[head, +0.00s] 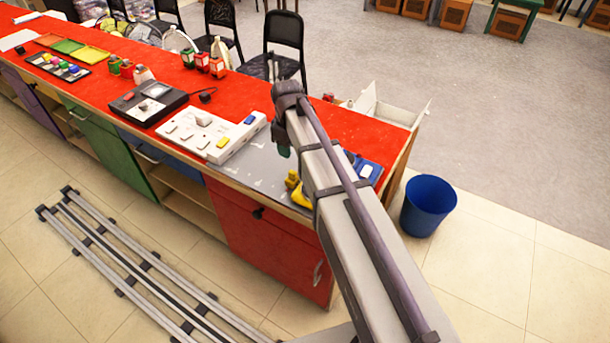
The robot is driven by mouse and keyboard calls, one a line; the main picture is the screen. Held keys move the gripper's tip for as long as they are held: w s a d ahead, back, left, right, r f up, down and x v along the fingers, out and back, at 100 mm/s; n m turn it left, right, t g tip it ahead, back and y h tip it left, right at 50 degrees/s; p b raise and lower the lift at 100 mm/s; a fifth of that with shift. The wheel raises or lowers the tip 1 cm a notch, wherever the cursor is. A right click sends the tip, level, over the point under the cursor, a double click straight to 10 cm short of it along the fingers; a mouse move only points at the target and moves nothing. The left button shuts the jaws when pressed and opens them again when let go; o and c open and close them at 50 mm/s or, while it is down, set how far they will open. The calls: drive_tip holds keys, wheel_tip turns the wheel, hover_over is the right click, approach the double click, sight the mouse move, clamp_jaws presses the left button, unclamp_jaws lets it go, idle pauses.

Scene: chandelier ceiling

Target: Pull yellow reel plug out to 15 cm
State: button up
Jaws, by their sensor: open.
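A yellow piece (295,186), possibly the reel plug, sits at the front edge of the red counter (345,122), just left of my arm. My arm hides part of it, and I cannot tell how it is attached. A blue item with a white patch (368,171) shows just right of my arm and may belong to the same device. My gripper (272,66) is at the far end of the arm, in front of a black chair in the picture. Its two thin fingers are apart, empty and away from the yellow piece.
A white block with blue and yellow parts (207,132) and a black device (148,103) stand on the counter to the left. A white open box (385,110) is at the right end. A blue bin (428,205) stands on the floor. Black chairs (283,30) line the back.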

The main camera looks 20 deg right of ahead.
sight(291, 171)
drive_tip(key=shift+f+b, duration=0.6)
wheel_tip(291, 171, down, 10)
drive_tip(key=b, duration=0.9)
drive_tip(key=shift+r+b, duration=0.1)
drive_tip(key=shift+b, duration=0.3)
drive_tip(key=shift+r, duration=0.1)
clamp_jaws()
